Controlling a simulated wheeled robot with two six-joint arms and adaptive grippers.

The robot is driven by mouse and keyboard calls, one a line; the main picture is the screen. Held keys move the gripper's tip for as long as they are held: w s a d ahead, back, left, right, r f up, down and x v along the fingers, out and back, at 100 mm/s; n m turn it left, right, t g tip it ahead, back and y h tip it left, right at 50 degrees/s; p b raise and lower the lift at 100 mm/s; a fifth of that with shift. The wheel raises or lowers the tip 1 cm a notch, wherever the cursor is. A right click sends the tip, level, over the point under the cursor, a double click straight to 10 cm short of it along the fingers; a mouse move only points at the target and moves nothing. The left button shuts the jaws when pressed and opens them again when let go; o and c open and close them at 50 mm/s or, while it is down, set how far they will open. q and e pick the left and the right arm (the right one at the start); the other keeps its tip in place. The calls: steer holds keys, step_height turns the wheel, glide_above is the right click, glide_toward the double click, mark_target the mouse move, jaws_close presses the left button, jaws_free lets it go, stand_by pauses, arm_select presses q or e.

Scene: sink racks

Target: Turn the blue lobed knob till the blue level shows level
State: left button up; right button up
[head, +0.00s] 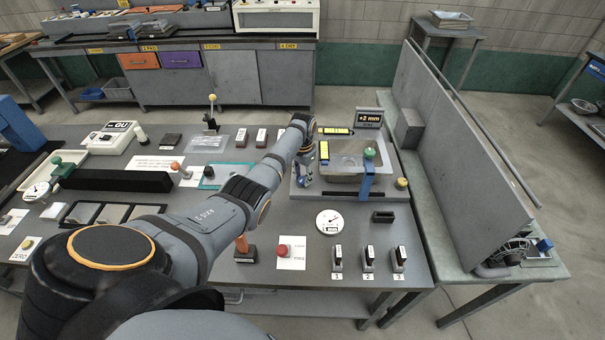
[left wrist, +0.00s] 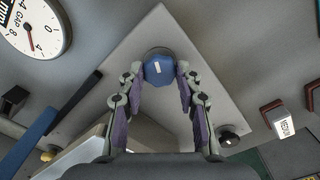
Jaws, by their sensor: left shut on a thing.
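The blue lobed knob (left wrist: 158,68) shows in the left wrist view, with a white mark on its top. It sits at a corner of the grey sink plate (left wrist: 155,28). My left gripper (left wrist: 160,76) is shut on it, one finger on each side. In the head view my left gripper (head: 304,178) is at the plate's left edge, and the arm and gripper hide the knob. A yellow level with a blue end (head: 323,153) lies along the plate's left side. Another yellow level (head: 336,131) lies across the back. Their bubbles are too small to read.
A display (head: 368,118) behind the sink reads +2 mm. A blue clamp (head: 367,182) with a green knob stands over the sink front. A round gauge (head: 329,222) lies in front of the plate. Several switches (head: 368,258) stand at the bench's front edge.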

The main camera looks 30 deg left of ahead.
arm_select(q)
steer(key=m, duration=0.2)
steer(key=shift+w+r+m+p, duration=0.1)
steer(key=shift+r+m+p, duration=0.05)
steer(key=shift+m+p, duration=0.25)
steer(key=m, duration=0.3)
steer(key=shift+m+p, duration=0.3)
steer(key=m, duration=0.3)
steer(key=shift+w, duration=0.1)
steer(key=shift+m, duration=1.4)
steer(key=shift+a, duration=0.1)
steer(key=o, duration=1)
steer(key=shift+o, duration=0.8)
